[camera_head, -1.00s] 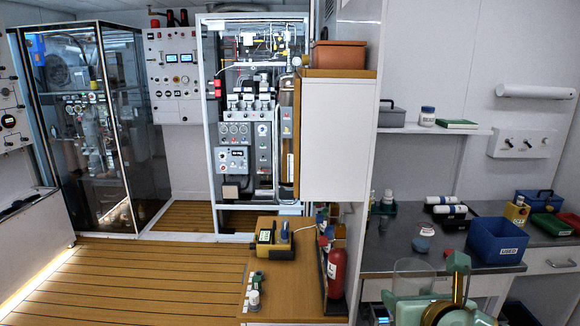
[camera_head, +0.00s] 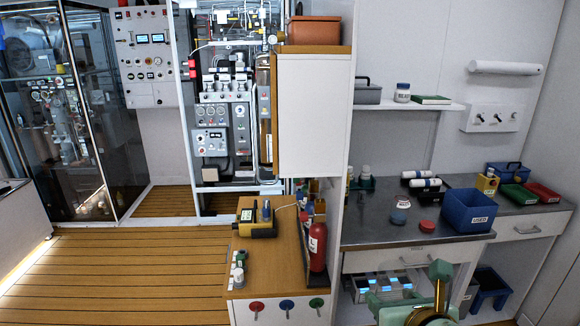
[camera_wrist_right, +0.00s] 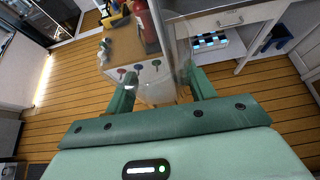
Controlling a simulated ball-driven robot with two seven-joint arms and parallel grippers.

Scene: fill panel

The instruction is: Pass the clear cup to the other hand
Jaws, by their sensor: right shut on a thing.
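My right gripper (camera_wrist_right: 160,84) shows in the right wrist view with its two green fingers on either side of the clear cup (camera_wrist_right: 158,94). It is shut on the cup. The cup is see-through, so its outline is faint against the floor and cabinet behind it. In the head view, only green parts of my right arm show at the bottom edge, and I cannot make out the cup there. My left gripper is in neither view.
A steel counter (camera_head: 375,229) with a blue bin (camera_head: 469,211) is at the right. A wooden-topped cabinet (camera_head: 276,266) bears a yellow device (camera_head: 257,230) and a red extinguisher (camera_head: 318,246). The plank floor (camera_head: 130,275) at left is clear.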

